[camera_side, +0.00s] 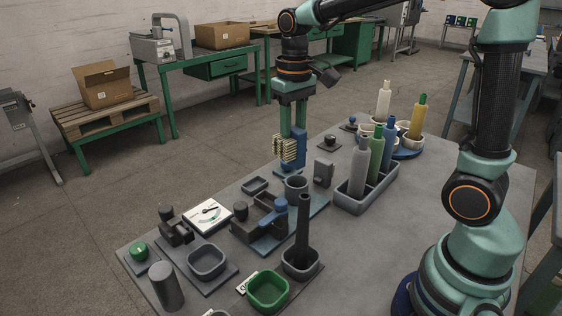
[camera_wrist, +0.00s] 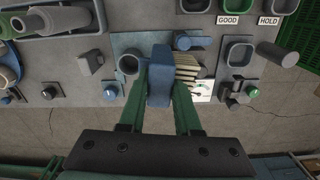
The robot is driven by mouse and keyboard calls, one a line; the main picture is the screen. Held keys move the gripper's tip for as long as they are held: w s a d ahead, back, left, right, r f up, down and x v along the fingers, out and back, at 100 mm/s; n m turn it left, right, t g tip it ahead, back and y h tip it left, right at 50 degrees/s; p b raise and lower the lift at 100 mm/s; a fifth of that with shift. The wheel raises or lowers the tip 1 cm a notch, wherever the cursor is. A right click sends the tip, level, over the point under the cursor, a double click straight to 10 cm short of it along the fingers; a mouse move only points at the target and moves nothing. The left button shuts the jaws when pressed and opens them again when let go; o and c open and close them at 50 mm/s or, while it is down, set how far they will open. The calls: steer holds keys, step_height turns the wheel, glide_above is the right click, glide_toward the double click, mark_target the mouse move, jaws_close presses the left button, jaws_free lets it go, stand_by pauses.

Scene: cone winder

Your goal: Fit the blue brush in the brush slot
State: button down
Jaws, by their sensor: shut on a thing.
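The blue brush (camera_side: 299,150), with a blue body and cream bristles (camera_side: 285,150), hangs in my gripper (camera_side: 292,132) above the far edge of the table in the side view. In the wrist view the blue brush (camera_wrist: 159,78) sits upright between the green fingertips of my gripper (camera_wrist: 160,92), bristles to the right. My gripper is shut on it. A small shallow grey holder (camera_side: 254,186) lies below and left of the brush in the side view; it may be the brush slot, but I cannot tell. In the wrist view the brush hides part of the table behind it.
A grey cup (camera_side: 296,186) and a grey block (camera_side: 323,172) stand below the brush. A rack (camera_side: 366,201) with grey, green and blue cones is to the right. A white dial (camera_side: 208,216), grey tray (camera_side: 207,263) and green tray (camera_side: 267,292) lie left and in front.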

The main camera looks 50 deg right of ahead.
steer(key=w+d+m, duration=0.3)
steer(key=d+m, duration=1.2)
steer(key=m, duration=0.2)
steer(key=w+d+m, duration=0.3)
steer(key=d+m, duration=1.1)
steer(key=m, duration=0.4)
step_height(320, 180, down, 19)
steer(key=shift+r, duration=0.15)
steer(key=c, duration=0.6)
jaws_free()
